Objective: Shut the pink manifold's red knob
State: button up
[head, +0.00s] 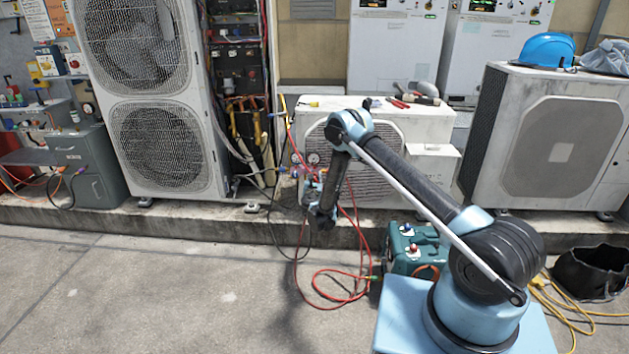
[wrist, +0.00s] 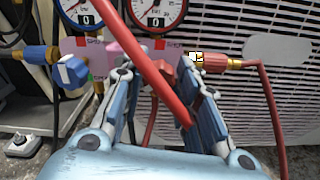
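The pink manifold (wrist: 82,46) hangs in front of a white condenser grille, with two round gauges (wrist: 157,10) above it. A blue knob (wrist: 72,72) is on its left side, and a red fitting (wrist: 212,62) with a red hose is on its right. In the head view my gripper (head: 322,212) is low beside the manifold's gauges (head: 313,158).
Red hoses (head: 340,285) loop down onto the concrete. A teal machine (head: 410,245) stands near my base. The white condenser (head: 425,125) stands behind the arm, on a raised concrete ledge. A tall two-fan unit (head: 150,100) is to the left. The floor at front left is clear.

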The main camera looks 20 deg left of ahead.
jog(key=shift+d, duration=0.1)
jog(key=shift+c, duration=1.2)
jog(key=shift+s, duration=0.1)
jog(key=shift+m, duration=0.4)
jog(key=m, duration=0.4)
jog(key=shift+d+f+m, duration=0.1)
jog(key=shift+m, duration=0.2)
jog(key=m, duration=1.9)
jog(key=shift+f, duration=0.25)
jog(key=shift+m, duration=0.3)
